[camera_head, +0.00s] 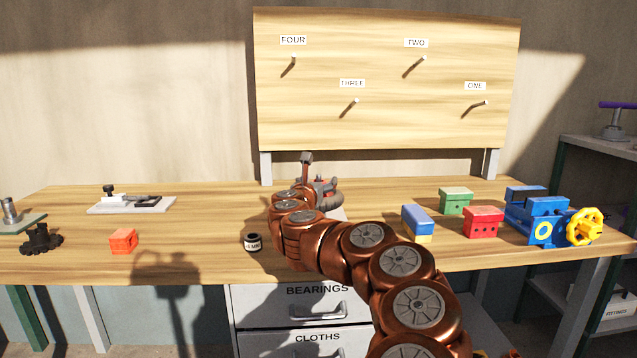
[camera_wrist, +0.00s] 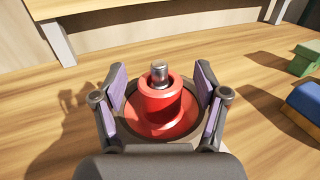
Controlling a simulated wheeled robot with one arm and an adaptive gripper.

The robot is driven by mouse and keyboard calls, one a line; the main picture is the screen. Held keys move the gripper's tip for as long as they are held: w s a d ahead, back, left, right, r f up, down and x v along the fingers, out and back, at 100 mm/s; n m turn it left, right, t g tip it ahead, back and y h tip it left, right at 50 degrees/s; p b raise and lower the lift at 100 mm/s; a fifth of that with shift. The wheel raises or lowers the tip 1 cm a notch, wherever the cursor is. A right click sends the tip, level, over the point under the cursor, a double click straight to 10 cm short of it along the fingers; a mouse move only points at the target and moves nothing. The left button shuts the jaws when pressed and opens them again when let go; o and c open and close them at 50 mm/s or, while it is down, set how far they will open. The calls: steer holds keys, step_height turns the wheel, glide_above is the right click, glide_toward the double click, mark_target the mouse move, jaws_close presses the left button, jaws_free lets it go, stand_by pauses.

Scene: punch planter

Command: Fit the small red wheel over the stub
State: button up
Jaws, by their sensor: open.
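In the wrist view the small red wheel (camera_wrist: 152,100) has a round hub above a wider red disc. The metal stub (camera_wrist: 159,72) pokes up through the middle of the hub, so the wheel is around it. How far down the wheel sits is hidden. My gripper (camera_wrist: 160,82) is open, with one purple-padded finger on each side of the wheel. Gaps show between the pads and the hub. In the head view my gripper (camera_head: 320,188) is over the back middle of the bench, and my arm hides most of the wheel and stub.
On the wooden bench (camera_head: 200,262) stand an orange block (camera_head: 123,240), a small dark jar (camera_head: 253,242), and a grey plane-like tool (camera_head: 132,204). Right of my arm are blue-yellow (camera_head: 417,223), green (camera_head: 456,200) and red (camera_head: 483,222) boxes and a blue vice (camera_head: 537,215). A pegboard (camera_head: 390,125) rises behind.

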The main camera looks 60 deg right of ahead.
steer(key=v, duration=1.2)
stand_by(0.4)
stand_by(0.5)
